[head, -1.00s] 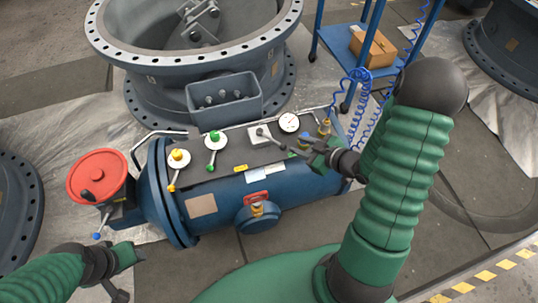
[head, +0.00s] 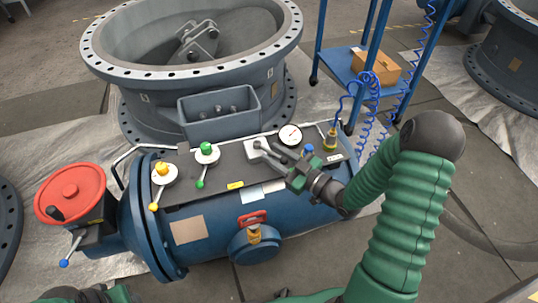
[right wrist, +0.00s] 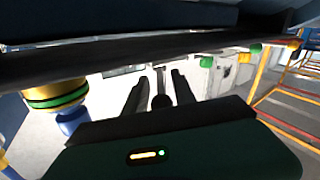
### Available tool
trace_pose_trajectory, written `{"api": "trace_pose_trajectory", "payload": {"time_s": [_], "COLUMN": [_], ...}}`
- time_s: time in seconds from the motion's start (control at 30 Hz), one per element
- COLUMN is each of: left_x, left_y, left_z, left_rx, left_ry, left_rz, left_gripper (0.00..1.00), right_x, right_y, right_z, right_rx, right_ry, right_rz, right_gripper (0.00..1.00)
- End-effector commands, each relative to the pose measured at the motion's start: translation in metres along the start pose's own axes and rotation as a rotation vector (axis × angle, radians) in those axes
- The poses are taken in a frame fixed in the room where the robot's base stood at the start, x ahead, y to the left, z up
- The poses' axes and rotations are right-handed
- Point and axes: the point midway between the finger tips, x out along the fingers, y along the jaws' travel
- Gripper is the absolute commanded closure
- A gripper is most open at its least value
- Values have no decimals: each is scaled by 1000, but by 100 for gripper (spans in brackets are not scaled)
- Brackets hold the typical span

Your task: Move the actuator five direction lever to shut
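The blue actuator (head: 215,225) lies across the middle of the head view with a dark control panel on top. The direction lever is on a white square plate (head: 253,146); its grey arm points down and right toward my right gripper (head: 279,165). In the right wrist view, the right gripper's two dark fingers (right wrist: 158,95) are apart, with a dark lever-like post (right wrist: 160,80) between them and gaps on both sides. In the head view the fingertips overlap the lever's end, so contact cannot be told. My left gripper (head: 100,294) is cut off at the bottom edge.
A yellow-knobbed lever (head: 161,172), a green-knobbed lever (head: 207,153) and a gauge (head: 290,135) share the panel. A red handwheel (head: 75,192) is at left. A large grey valve body (head: 190,60) stands behind, and a blue cart (head: 350,65) with coiled hoses is behind right.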

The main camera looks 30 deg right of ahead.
Motion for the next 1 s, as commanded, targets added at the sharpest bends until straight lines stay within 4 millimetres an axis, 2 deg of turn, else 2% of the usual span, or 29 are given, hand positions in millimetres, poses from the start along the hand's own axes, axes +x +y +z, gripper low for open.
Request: {"api": "trace_pose_trajectory", "payload": {"time_s": [0.1,0.17,0.43,0.47,0.7,1.0], "left_x": [8,8,8,8,8,8], "left_y": [0,0,0,0,0,0], "left_z": [2,2,2,2,2,2], "left_rx": [0,0,0,0,0,0], "left_ry": [0,0,0,0,0,0], "left_rz": [0,0,0,0,0,0], "left_gripper": [50,50,50,50,50,50], "right_x": [17,22,25,25,25,24], "right_y": [0,0,1,1,1,2], "right_z": [2,1,0,0,0,0], "right_rx": [-2,-1,0,0,0,-1], "right_ry": [2,1,0,0,0,0], "right_rz": [-2,0,1,1,1,2], "right_gripper": [68,68,68,70,100,100]}}
